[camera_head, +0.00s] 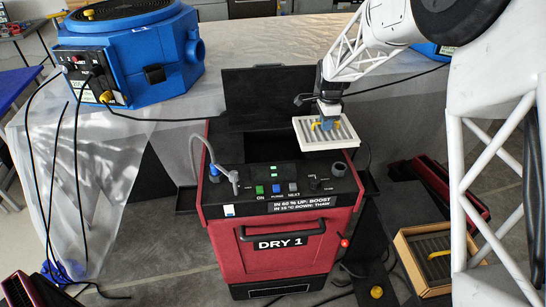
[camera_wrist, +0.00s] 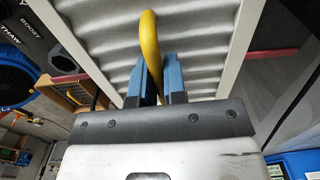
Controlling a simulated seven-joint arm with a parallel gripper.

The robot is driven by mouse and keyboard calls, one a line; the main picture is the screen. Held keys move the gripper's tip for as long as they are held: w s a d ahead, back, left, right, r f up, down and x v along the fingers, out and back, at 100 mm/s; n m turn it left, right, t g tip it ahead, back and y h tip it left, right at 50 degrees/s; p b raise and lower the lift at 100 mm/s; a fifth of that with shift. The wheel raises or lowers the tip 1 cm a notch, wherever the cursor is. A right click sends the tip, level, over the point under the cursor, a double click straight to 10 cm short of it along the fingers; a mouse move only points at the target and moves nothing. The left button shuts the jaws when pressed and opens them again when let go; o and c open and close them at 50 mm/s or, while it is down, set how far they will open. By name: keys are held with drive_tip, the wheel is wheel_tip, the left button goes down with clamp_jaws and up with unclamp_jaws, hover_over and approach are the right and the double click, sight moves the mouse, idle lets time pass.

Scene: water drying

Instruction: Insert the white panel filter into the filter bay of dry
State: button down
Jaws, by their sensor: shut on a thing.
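The white panel filter (camera_head: 340,135), a pale frame with grey pleats, is in the head view above the right rear of the red DRY 1 machine (camera_head: 270,262). My gripper (camera_head: 326,123) is shut on its yellow handle. In the wrist view the blue fingers (camera_wrist: 162,82) close around the yellow handle (camera_wrist: 149,45), with the pleated panel (camera_wrist: 200,40) behind. The machine's dark bay opening (camera_head: 265,143) lies behind its control panel, with a black lid (camera_head: 255,95) standing up behind it. The panel appears to be held above and to the right of the opening; the exact gap cannot be told.
A blue blower (camera_head: 130,50) with cables stands at upper left on plastic sheeting (camera_head: 160,120). A grey hose handle (camera_head: 228,172) rises at the machine's left.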

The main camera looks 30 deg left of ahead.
drive_tip(key=s+a, duration=0.5)
drive_tip(key=a, duration=0.2)
drive_tip(key=s+a, duration=0.4)
drive_tip(key=a, duration=0.4)
drive_tip(key=shift+s+a, duration=0.25)
drive_tip(key=shift+s, duration=0.1)
drive_tip(key=shift+f, duration=0.1)
hover_over(273, 156)
drive_tip(key=shift+f, duration=3.05)
drive_tip(key=shift+s+f, duration=0.1)
drive_tip(key=shift+f, duration=1.75)
drive_tip(key=shift+f, duration=0.15)
drive_tip(key=c, duration=1.2)
unclamp_jaws()
